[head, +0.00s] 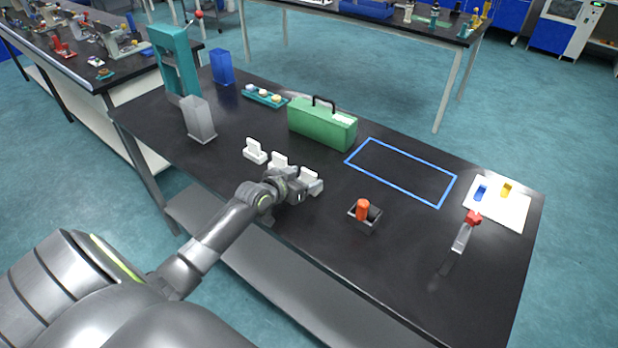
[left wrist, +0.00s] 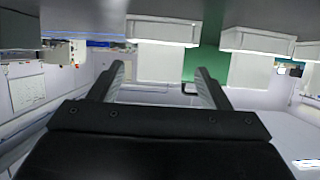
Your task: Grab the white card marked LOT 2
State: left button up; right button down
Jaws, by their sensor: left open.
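Three white cards stand upright in small white holders in a row near the front edge of the black table: a left card (head: 253,146), a middle card (head: 278,159) and a right card (head: 309,173). No LOT marking is readable on any of them. My left gripper (head: 312,187) is at the right card, its fingers hard to make out there. In the left wrist view, which looks upside down, the open fingers (left wrist: 162,76) have one card (left wrist: 160,64) showing between them. I cannot tell whether they touch it. A second card (left wrist: 250,68) is beside it. My right gripper is not in view.
A green box with a handle (head: 322,125) stands behind the cards. A clear grey container (head: 200,120) is to the left. A small holder with an orange-topped item (head: 362,210) is to the right. A blue outlined rectangle (head: 403,152) on the table is empty.

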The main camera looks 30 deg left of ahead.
pick_arm(q)
jog(key=shift+w+f, duration=0.15)
jog(key=shift+w, duration=0.25)
jog(key=c, duration=1.1)
